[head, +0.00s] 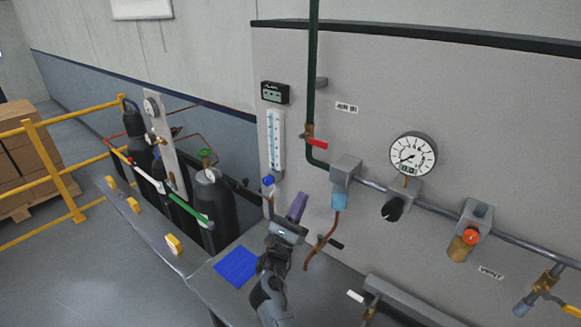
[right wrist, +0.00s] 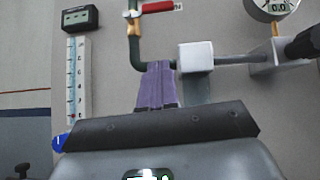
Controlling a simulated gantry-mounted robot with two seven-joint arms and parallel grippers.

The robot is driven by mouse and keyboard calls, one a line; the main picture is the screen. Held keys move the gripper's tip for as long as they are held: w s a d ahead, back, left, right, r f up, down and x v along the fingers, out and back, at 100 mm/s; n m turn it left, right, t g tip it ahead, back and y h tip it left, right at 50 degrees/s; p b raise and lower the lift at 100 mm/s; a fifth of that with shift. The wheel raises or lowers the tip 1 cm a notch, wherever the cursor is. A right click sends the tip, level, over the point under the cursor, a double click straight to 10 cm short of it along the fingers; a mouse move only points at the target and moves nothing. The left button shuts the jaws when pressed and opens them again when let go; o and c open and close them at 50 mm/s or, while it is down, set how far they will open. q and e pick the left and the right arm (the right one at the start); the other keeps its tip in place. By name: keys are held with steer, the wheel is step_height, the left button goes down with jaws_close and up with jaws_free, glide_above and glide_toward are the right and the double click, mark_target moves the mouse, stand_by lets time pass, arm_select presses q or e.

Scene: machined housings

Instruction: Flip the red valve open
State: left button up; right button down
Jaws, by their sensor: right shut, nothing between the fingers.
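The red valve handle (head: 317,143) sits on a brass body on the vertical green pipe of the grey panel. It points right, crosswise to the pipe. In the right wrist view the red handle (right wrist: 158,8) shows at the top edge, above the fingertips. My right gripper (head: 300,197) is below the valve in the head view, its purple fingers pointing up. The fingers (right wrist: 157,66) are closed together with nothing between them, apart from the handle. My left gripper is not in view.
The pressure gauge (head: 413,155), black knob (head: 393,208) and orange-red knob (head: 471,237) are right of the valve. A white thermometer scale (head: 275,140) is left of it. A blue square (head: 236,267) lies on the bench. Gas cylinders (head: 213,205) stand at left.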

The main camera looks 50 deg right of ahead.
steer(key=shift+w+a+f+m+g, duration=0.2)
steer(key=shift+w+a+m+g, duration=0.1)
steer(key=shift+a+m+g, duration=0.5)
steer(key=shift+d+r, duration=0.1)
steer(key=shift+d, duration=0.25)
steer(key=p, duration=0.6)
glide_toward(319, 146)
steer(key=d+r, duration=0.2)
steer(key=d, duration=0.3)
steer(key=shift+w+d+r+p, duration=0.1)
steer(key=shift+w+r+p, duration=0.1)
steer(key=shift+r, duration=0.15)
steer(key=shift+w+d+r+p, duration=0.1)
steer(key=shift+r+p, duration=0.1)
steer(key=shift+r, duration=0.2)
steer(key=shift+s+r+n+t, duration=0.15)
steer(key=shift+n+t, duration=0.45)
steer(key=shift+t, duration=0.2)
